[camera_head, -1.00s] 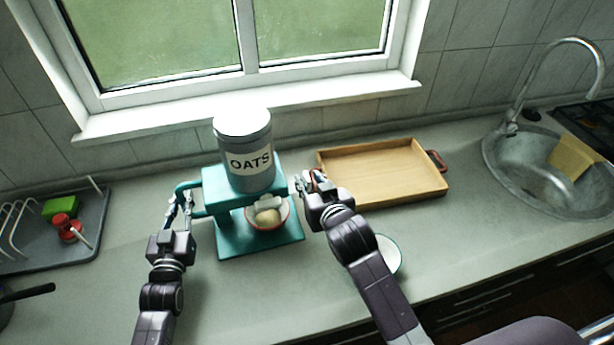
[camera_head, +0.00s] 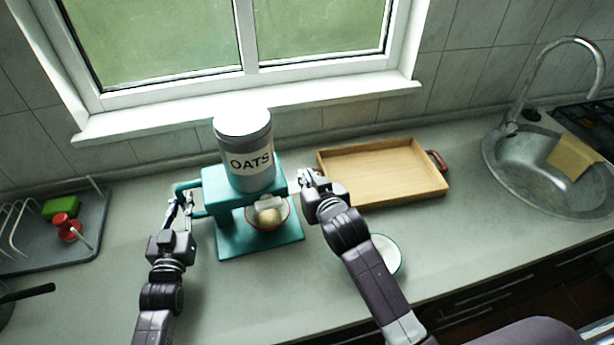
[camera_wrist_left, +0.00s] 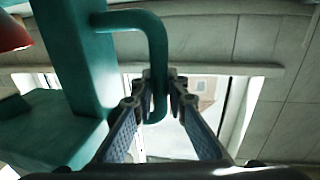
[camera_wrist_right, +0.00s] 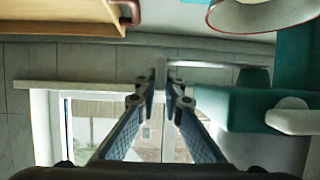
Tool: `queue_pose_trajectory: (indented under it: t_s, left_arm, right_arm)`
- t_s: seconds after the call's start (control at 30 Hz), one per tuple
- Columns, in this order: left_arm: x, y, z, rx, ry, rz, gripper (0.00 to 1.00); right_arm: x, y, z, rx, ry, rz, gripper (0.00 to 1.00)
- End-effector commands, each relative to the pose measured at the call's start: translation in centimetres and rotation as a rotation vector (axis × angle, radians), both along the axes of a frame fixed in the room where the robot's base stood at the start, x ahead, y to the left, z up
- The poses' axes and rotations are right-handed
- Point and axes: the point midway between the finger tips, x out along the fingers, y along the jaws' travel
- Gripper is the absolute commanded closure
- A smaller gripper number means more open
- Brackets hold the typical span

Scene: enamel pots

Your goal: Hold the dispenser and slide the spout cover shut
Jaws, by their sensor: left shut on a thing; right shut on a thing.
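The teal dispenser (camera_head: 213,178) stands on the counter with a grey OATS canister (camera_head: 250,165) on top. My left gripper (camera_head: 181,198) is shut on its teal side handle (camera_wrist_left: 158,60), seen between the fingers in the left wrist view. A pale spout (camera_head: 268,204) sits at the dispenser's front, above a red-rimmed bowl (camera_head: 287,216) holding pale contents. My right gripper (camera_head: 302,180) is at the dispenser's right side, shut on the end of a thin metal strip (camera_wrist_right: 205,64), apparently the spout cover. How far the cover closes the opening is hidden.
A wooden tray (camera_head: 385,180) lies right of the dispenser, behind my right arm. A white bowl (camera_head: 388,252) stands beside that forearm. The sink (camera_head: 545,175) is far right; a dish rack (camera_head: 90,235) is far left. Front counter is mostly clear.

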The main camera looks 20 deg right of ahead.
Motion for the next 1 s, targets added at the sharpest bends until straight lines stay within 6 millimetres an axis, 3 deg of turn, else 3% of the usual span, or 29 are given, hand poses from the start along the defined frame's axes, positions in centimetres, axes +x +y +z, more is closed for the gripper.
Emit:
queue_pose_trajectory:
  t_s: [0.23,0.5,0.73,0.77,0.9,1.0]
  left_arm:
    - [0.0,0.0,0.0,0.0,-0.001,0.0,1.0]
    - [0.0,0.0,0.1,0.0,-0.001,0.0,1.0]
    - [0.0,-0.1,0.1,0.0,-0.001,-0.002,1.0]
    - [0.0,-0.1,0.1,0.0,-0.001,-0.002,1.0]
    - [0.0,-0.2,0.1,-0.001,-0.001,-0.002,1.0]
    - [0.0,-0.2,0.1,-0.001,-0.001,-0.002,1.0]
  right_arm:
    - [0.0,0.1,0.0,0.001,0.0,0.001,1.0]
    - [-0.1,2.2,0.0,0.002,0.0,0.001,1.0]
    - [-0.1,2.3,0.0,0.001,0.0,0.003,1.0]
    - [-0.1,2.3,0.0,0.002,0.0,0.004,0.9]
    - [-0.1,2.3,0.0,0.001,0.0,0.003,0.75]
    - [-0.1,2.3,0.0,0.001,0.0,0.003,0.74]
